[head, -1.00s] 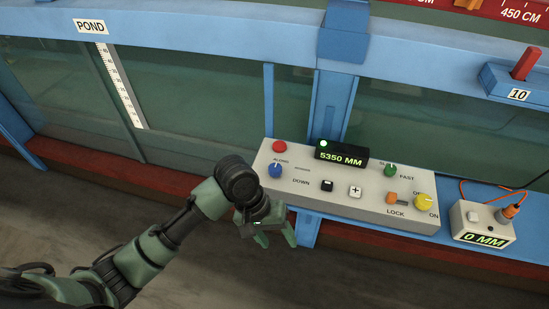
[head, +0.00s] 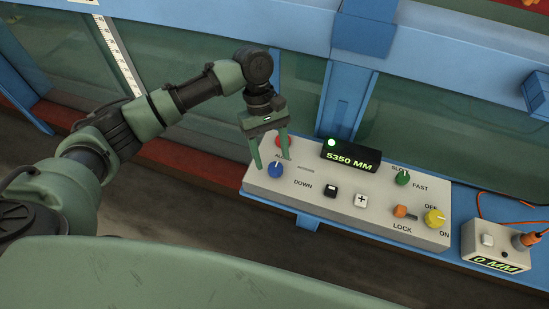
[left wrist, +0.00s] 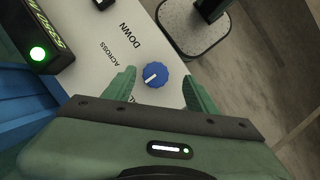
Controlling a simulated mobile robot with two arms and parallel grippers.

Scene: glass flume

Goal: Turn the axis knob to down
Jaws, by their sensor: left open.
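The axis knob (head: 275,170) is the round blue knob at the left end of the grey control box (head: 330,205). Its white pointer is turned toward the partly hidden top label, seemingly ALONG. The DOWN label (head: 303,183) is to its lower right. My left gripper (head: 271,161) is open, pointing down over the knob. In the left wrist view the knob (left wrist: 155,75) shows between the two spread fingers, and I see no contact. The DOWN label (left wrist: 123,36) and ACROSS label (left wrist: 100,53) show there too. My right gripper is not in view.
The box also carries a display (head: 350,155), black and white buttons, a green knob (head: 402,179), an orange lock (head: 400,211) and a yellow knob (head: 435,218). The blue frame and glass stand behind.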

